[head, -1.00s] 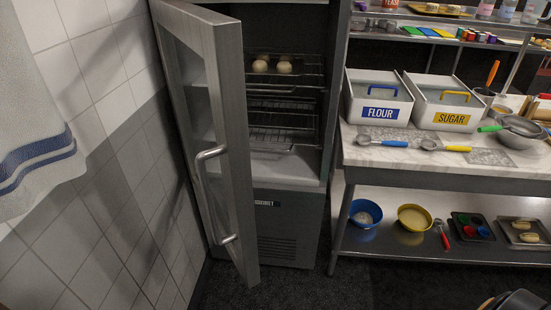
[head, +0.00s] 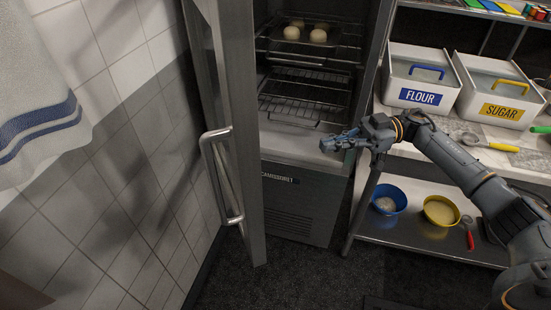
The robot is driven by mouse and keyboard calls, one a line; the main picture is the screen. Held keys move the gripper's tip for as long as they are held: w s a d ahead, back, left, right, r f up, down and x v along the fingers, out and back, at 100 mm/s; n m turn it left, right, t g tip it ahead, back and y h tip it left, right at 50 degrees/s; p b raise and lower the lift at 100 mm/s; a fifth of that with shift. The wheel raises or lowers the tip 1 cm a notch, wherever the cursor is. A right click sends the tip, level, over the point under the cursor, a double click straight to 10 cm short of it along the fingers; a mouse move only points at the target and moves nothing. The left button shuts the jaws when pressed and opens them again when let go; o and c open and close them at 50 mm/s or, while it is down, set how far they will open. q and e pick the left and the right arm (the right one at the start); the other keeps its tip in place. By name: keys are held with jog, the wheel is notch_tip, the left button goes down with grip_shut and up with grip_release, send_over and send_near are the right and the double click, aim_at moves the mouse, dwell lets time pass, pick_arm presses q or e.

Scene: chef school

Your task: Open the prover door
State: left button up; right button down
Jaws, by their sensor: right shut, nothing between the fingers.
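The prover (head: 290,215) is a grey metal cabinet at the back left. Its door (head: 236,130) stands wide open, hinged on the left and swung out toward me. A curved metal handle (head: 210,160) is on the door's outer face. Inside are wire racks (head: 305,92), with pale dough balls (head: 291,33) on the upper one. My right gripper (head: 338,143) is shut and empty in front of the cabinet's lower right opening, well apart from the handle. My left gripper is not in view.
A marble-topped bench to the right holds the flour bin (head: 413,82) and sugar bin (head: 497,90). A blue bowl (head: 389,199) and a yellow bowl (head: 441,211) sit on its lower shelf. A tiled wall with a hanging towel (head: 40,100) is close on the left. Dark floor lies clear in front.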

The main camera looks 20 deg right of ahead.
jog(key=s+a+p, duration=0.2)
jog(key=a+p, duration=0.4)
jog(key=a, duration=0.7)
jog(key=shift+a+r+g+p, duration=0.3)
jog(key=shift+a+g, duration=0.1)
jog(key=shift+w, duration=0.1)
